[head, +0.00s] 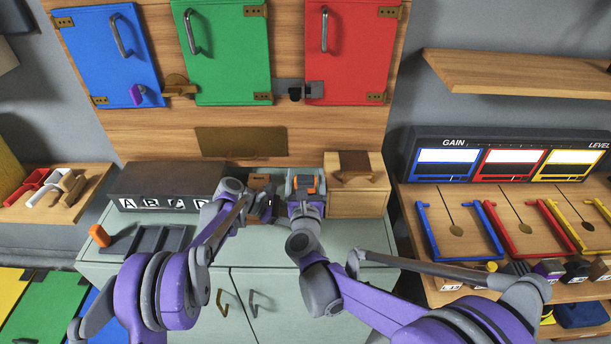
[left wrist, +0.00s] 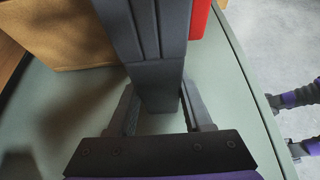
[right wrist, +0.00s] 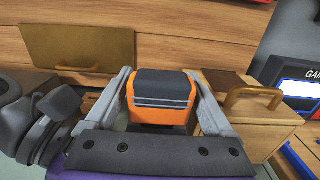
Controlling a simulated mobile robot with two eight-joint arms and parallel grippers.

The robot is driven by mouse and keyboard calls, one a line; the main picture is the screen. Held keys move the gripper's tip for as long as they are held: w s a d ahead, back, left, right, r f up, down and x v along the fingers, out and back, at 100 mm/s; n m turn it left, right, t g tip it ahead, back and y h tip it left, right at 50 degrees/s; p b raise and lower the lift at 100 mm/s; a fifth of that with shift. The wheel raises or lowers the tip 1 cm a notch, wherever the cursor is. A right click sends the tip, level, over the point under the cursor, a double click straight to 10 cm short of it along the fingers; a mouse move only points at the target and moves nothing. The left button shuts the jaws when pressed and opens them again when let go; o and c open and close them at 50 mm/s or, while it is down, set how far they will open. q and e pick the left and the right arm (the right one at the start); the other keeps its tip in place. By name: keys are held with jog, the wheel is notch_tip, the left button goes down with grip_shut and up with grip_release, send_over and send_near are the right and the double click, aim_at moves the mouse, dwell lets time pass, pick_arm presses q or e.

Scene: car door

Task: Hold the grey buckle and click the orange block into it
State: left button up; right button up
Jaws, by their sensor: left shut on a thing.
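The orange block (right wrist: 160,103) with a dark grey top stands between the fingers of my right gripper (right wrist: 158,76) in the right wrist view. The fingers lie close along both its sides; I cannot tell whether they press on it. In the head view the orange block (head: 309,183) and my right gripper (head: 305,186) are at the back of the counter. My left gripper (left wrist: 160,105) is shut on a ribbed grey piece, which looks like the grey buckle (left wrist: 158,45), just left of the right gripper. A red part (left wrist: 200,18) shows behind it; what it belongs to is unclear.
A wooden box (head: 357,204) stands close right of the right gripper. A dark box with letters (head: 160,183) stands left. A dark tray (head: 150,240) and another orange piece (head: 99,235) are at the counter's left. The counter front (head: 265,250) is largely clear.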

jog(key=shift+o, duration=0.6)
jog(key=shift+s, duration=0.1)
jog(key=s, duration=1.2)
jog(key=shift+w, duration=0.1)
pick_arm(q)
jog(key=o, duration=1.1)
jog(key=shift+c, duration=0.2)
